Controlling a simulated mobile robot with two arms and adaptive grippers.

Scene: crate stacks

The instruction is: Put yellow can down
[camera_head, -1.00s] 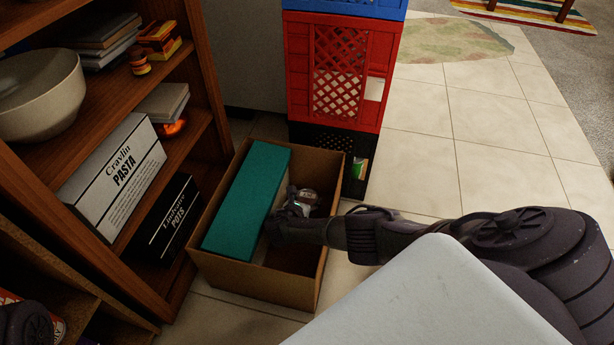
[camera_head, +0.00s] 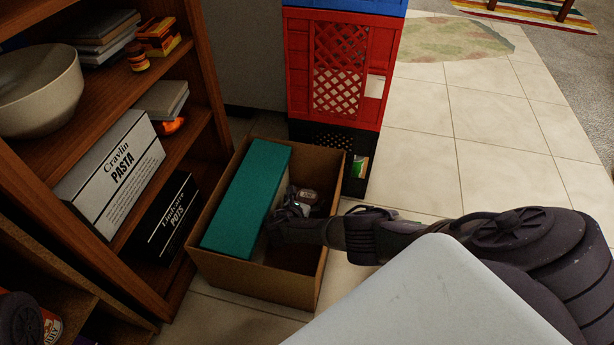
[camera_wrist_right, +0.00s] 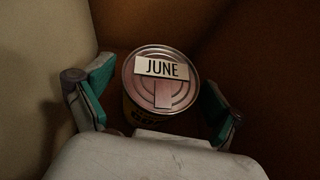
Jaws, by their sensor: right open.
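The yellow can (camera_wrist_right: 150,110) stands upright in the right wrist view. Its metal lid carries a white label reading JUNE, and little of its shaded side shows. In the head view the can (camera_head: 308,196) is inside the cardboard box (camera_head: 245,278), right of a teal box. My right gripper (camera_head: 288,210) reaches into the cardboard box from the right. In the right wrist view my right gripper (camera_wrist_right: 160,82) is open, with a teal-padded finger on each side of the can. The can's base is hidden.
The teal box (camera_head: 245,195) fills the left part of the cardboard box. A wooden shelf (camera_head: 205,70) with food boxes stands close on the left. Stacked crates, including a red one (camera_head: 340,70), stand just behind. Tiled floor (camera_head: 490,130) is clear to the right.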

